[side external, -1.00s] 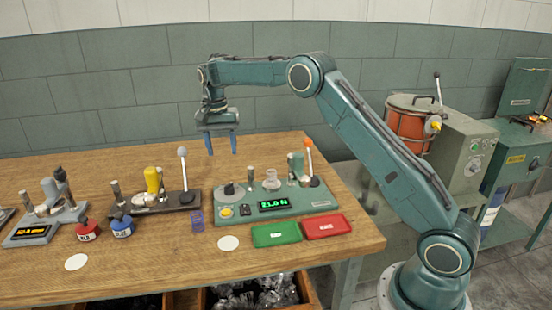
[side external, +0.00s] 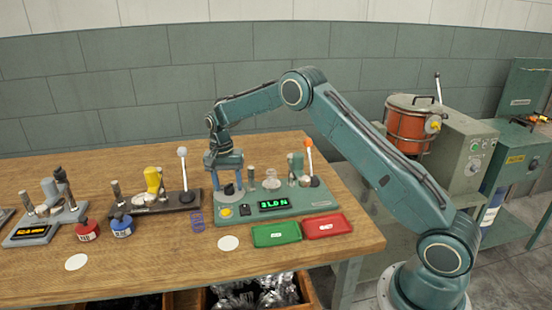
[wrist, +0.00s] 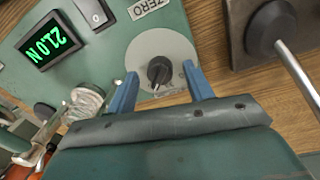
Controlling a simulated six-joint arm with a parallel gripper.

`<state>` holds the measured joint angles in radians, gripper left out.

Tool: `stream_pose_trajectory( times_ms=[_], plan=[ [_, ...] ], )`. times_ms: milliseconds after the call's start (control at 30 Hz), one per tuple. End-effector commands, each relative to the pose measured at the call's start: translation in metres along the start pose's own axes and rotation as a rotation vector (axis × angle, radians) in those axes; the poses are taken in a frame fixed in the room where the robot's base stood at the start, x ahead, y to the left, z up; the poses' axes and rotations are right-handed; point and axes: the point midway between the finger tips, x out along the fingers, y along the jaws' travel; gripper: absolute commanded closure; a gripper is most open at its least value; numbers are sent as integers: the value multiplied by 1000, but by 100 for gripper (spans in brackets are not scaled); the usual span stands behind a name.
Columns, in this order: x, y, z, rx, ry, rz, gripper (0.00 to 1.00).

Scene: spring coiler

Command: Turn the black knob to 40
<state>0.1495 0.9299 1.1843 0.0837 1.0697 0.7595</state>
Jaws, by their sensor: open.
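The black knob (wrist: 158,72) sits on a pale grey dial disc (wrist: 180,50) at one end of the green spring tester (side external: 330,214). My gripper (side external: 227,187) is above the left end of the tester, pointing down. In the wrist view my gripper (wrist: 162,78) is open, with one blue finger on each side of the knob and a gap to it on both sides. How far down the fingertips reach is hard to tell.
A lever with an orange ball (side external: 308,143) stands at the tester's right end. A black machine with a grey-ball lever (side external: 183,153) is close on the left. A purple spring (side external: 197,221), a green tray (side external: 277,234) and a red tray (side external: 325,226) lie in front.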

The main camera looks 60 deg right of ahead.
Motion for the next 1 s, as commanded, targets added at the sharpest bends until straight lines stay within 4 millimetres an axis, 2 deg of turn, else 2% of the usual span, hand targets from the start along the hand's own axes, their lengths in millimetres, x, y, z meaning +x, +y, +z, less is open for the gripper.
stream_pose_trajectory(
  times_ms=[400,633,1000],
  plan=[
    [6,0,0,0,0,0,48],
    [6,0,0,0,0,0,93],
    [6,0,0,-34,1,0,93]
  ],
)
